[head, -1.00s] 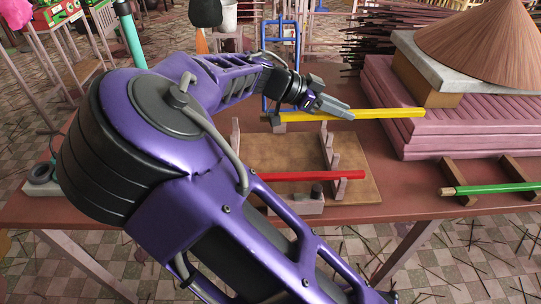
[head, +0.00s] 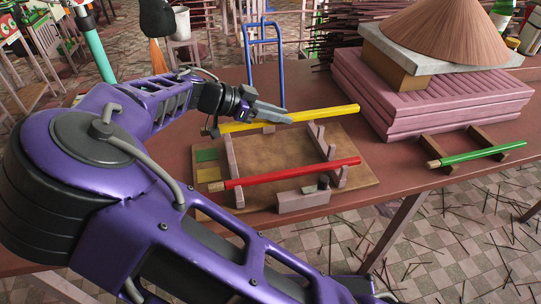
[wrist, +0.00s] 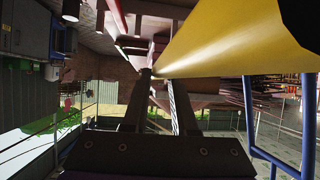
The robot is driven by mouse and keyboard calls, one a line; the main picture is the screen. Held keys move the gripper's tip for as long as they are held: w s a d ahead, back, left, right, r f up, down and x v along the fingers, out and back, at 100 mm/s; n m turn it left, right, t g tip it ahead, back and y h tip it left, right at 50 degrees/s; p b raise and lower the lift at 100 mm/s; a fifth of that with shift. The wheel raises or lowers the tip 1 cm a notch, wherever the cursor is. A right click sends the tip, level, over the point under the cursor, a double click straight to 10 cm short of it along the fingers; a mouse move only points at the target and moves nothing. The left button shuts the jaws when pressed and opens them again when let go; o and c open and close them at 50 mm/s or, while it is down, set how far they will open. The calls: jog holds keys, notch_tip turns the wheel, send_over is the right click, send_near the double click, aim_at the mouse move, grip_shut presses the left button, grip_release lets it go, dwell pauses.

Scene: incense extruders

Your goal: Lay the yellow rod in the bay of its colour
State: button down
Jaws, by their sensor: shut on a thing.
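My gripper (head: 286,116) is shut on the yellow rod (head: 325,112), near the middle of its length. The rod lies over the back edge of a wooden board (head: 365,165), behind or above the far ends of its notched rails (head: 318,140); its exact height is unclear. In the wrist view the yellow rod (wrist: 225,45) runs large from the upper right to the fingertips (wrist: 158,76). The board carries a green patch (head: 207,154) and a yellow patch (head: 208,174) at its left. A red rod (head: 290,174) rests across both rails, nearer the front.
A green rod (head: 480,154) lies on a separate wooden rack to the right. A pink stack (head: 430,95) with a cone-shaped hat (head: 440,30) stands behind it. A blue frame (head: 265,50) rises behind the yellow rod. A small block (head: 302,198) sits at the board's front.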

jog(key=shift+s+a+f, duration=0.1)
jog(key=shift+a, duration=0.2)
jog(key=shift+f, duration=0.4)
notch_tip(320, 180, down, 9)
jog(key=shift+f+b, duration=0.1)
jog(key=shift+b, duration=0.3)
jog(key=shift+f+b, duration=0.4)
jog(key=c, duration=0.7)
grip_release()
